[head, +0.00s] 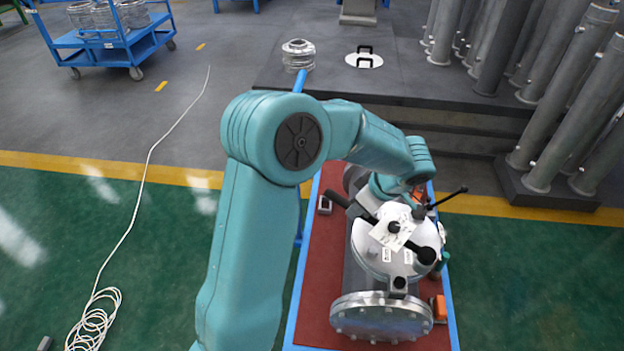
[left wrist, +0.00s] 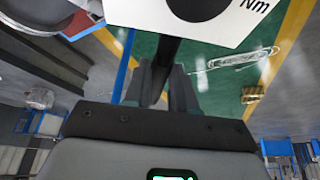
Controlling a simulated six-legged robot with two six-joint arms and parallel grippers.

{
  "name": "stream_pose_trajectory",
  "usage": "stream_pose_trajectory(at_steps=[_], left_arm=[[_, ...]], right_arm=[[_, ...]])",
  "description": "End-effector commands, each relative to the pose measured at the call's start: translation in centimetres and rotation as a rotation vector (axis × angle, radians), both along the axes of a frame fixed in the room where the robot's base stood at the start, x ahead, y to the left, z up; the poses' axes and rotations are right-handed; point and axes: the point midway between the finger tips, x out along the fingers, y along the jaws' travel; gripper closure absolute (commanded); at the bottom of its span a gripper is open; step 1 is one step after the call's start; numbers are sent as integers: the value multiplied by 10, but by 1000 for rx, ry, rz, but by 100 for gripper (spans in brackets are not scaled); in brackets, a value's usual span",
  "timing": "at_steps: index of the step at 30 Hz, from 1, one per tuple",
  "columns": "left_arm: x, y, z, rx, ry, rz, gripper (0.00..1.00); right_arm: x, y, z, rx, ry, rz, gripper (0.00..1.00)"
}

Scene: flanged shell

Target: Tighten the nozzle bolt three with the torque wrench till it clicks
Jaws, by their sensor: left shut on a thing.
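The grey flanged shell (head: 380,318) lies on the red-topped cart, its round bolted end flange toward me. A pale round cover with black knobs (head: 408,262) is on top of it. My left gripper (head: 372,206) is over the shell, partly hidden by my wrist. In the left wrist view its fingers (left wrist: 167,90) are shut on the black handle of the torque wrench (left wrist: 168,52). A white plate marked "Nm" (left wrist: 140,12) is beyond the fingers. Bolt three cannot be made out. My right gripper is not seen.
The cart's red top (head: 318,270) has a small grey block (head: 325,205) and an orange block (head: 440,308) beside the shell. Steel tubes (head: 560,110) stand at the right. A blue trolley (head: 110,45) stands back left. A white cable (head: 140,200) lies on the floor.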

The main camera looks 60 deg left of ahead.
Motion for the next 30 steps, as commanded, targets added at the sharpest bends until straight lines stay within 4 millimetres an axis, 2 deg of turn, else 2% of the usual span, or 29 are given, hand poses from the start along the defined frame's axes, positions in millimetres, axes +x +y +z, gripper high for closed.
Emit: stream_pose_trajectory(at_steps=[1, 6, 12, 17, 30], left_arm=[[-10, 16, 10, 0, 0, 156, 100], [-43, 53, 19, 1, -1, 618, 100], [-70, 75, 24, 1, -3, 941, 100], [-76, 80, 25, 1, -5, 1022, 100], [-76, 80, 18, 1, -5, 1022, 100]], right_arm=[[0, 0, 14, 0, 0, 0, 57], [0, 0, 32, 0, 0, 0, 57], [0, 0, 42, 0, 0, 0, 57], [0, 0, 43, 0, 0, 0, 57], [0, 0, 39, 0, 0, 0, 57]])
